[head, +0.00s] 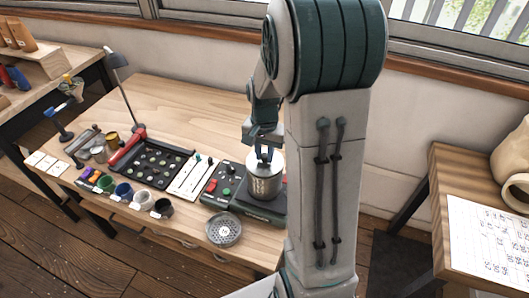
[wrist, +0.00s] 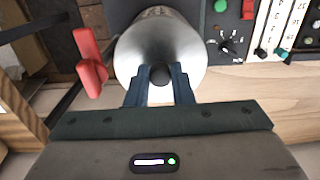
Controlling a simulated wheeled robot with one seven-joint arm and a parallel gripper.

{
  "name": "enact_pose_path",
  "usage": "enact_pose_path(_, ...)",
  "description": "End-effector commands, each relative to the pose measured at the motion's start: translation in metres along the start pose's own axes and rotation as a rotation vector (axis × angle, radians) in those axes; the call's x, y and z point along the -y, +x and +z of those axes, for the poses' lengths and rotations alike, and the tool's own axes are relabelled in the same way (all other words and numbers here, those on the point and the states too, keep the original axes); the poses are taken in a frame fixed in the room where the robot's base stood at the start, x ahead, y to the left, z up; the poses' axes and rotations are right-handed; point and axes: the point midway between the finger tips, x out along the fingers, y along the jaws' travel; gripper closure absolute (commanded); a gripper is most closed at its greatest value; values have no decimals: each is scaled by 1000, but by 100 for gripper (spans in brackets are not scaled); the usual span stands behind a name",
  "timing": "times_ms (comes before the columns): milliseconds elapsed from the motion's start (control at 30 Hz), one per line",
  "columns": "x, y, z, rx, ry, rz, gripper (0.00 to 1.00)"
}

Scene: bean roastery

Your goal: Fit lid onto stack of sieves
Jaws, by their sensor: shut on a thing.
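My gripper (head: 264,154) points down with its fingers shut on the dark knob of the pale, round lid (head: 254,160). In the wrist view, the fingers (wrist: 161,82) close around the knob in the middle of the silvery lid (wrist: 133,52). The metal stack of sieves (head: 266,186) stands upright directly below the lid, on a dark base (head: 262,212). The lid looks level and at the top of the stack. I cannot tell whether it is fully seated or a small gap is left. The lid hides most of the stack in the wrist view.
A red lever (wrist: 90,62) stands close beside the stack. A control box (head: 222,183) with knobs adjoins the base. A perforated round disc (head: 224,229) lies near the table's front edge. A dark tray (head: 150,163) and several small cups are further left. The back of the wooden table (head: 190,105) is clear.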

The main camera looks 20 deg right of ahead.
Motion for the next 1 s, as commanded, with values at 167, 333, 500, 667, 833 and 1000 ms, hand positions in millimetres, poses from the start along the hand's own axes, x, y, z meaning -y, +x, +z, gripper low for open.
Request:
enact_pose_path(167, 0, 2, 0, 0, 0, 0, 100)
enact_pose_path(333, 0, 6, 0, 0, 0, 0, 100)
enact_pose_path(500, 0, 9, 0, 0, 0, 0, 100)
enact_pose_path(667, 0, 12, 0, 0, 0, 0, 100)
enact_pose_path(833, 0, 12, 0, 0, 0, 0, 70)
enact_pose_path(1000, 0, 11, 0, 0, 0, 0, 70)
